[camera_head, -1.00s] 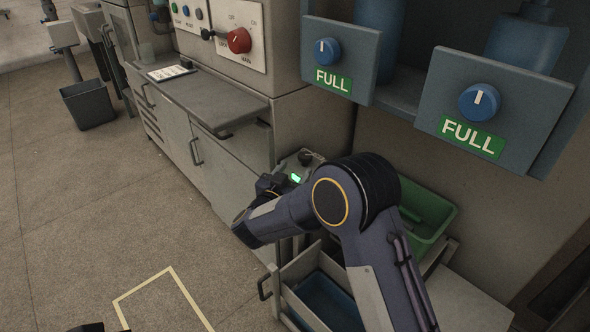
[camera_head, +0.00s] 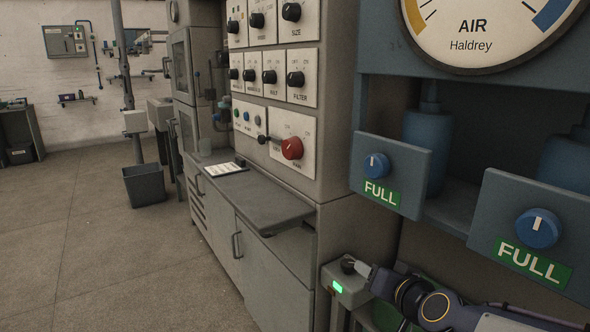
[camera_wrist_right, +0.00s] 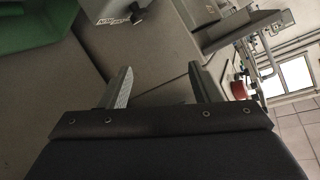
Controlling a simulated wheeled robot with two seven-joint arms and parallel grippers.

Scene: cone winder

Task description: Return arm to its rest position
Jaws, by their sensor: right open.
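My right arm comes in at the lower right of the head view, and its gripper (camera_head: 364,270) is beside a small grey box (camera_head: 345,290) with a black knob and a lit green display. In the right wrist view the two fingers of this gripper (camera_wrist_right: 160,85) stand wide apart with nothing between them. The grey box (camera_wrist_right: 112,12) and its knob show beyond the fingers at the top of that view, apart from them. My left gripper is not in view.
A grey cabinet with a worktop (camera_head: 262,205) and a red main switch (camera_head: 291,148) stands left of the box. Blue panels marked FULL (camera_head: 392,175) overhang the arm. A green bin (camera_wrist_right: 35,22) is close by.

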